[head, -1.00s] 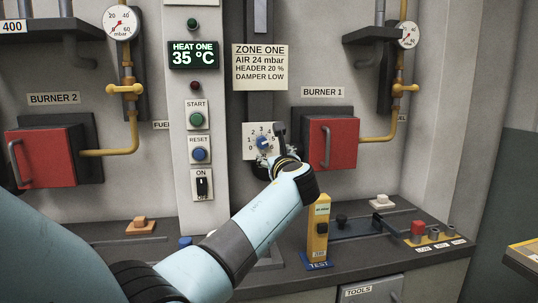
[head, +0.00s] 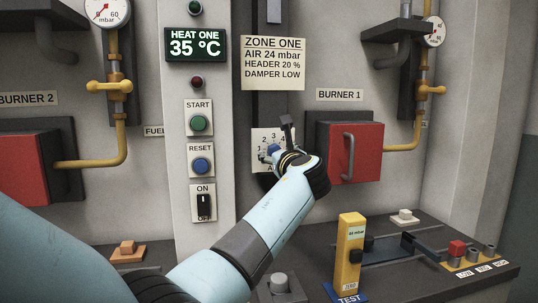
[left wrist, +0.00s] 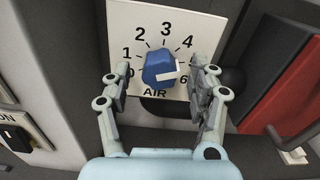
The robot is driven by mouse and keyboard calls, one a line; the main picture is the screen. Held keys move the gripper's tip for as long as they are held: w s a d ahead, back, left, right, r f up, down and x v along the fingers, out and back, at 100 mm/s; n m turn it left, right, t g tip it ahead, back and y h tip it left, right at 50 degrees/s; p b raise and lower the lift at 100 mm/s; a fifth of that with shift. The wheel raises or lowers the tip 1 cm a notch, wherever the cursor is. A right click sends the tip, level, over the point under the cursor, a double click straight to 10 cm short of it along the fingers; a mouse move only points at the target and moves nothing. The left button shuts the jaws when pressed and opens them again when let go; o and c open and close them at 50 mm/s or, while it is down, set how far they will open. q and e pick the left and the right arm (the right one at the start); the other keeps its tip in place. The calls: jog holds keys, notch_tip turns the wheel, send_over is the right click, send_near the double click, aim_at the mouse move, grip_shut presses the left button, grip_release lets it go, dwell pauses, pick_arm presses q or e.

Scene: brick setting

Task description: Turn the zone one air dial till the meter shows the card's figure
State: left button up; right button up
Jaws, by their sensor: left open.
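The zone one air dial is a blue knob (left wrist: 158,68) on a white plate (left wrist: 122,28) numbered around its edge and marked AIR; the knob also shows in the head view (head: 273,150). Its white pointer faces right, near the 5 and 6 side. My left gripper (left wrist: 178,78) is open, with one finger on each side of the knob; I cannot tell whether they touch it. In the head view my left gripper (head: 276,152) partly hides the plate. The card (head: 273,63) reads AIR 24 mbar.
A red burner box (head: 360,152) with a handle is just right of the dial. The switch column (head: 201,110) with START, RESET and ON is to its left. Below is a dark counter (head: 425,268) with a blue lever and small coloured knobs.

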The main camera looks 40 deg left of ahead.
pick_arm(q)
jog(key=shift+w+a, duration=0.2)
jog(key=shift+r, duration=0.1)
jog(key=c, duration=1.1)
jog(key=shift+c, duration=0.2)
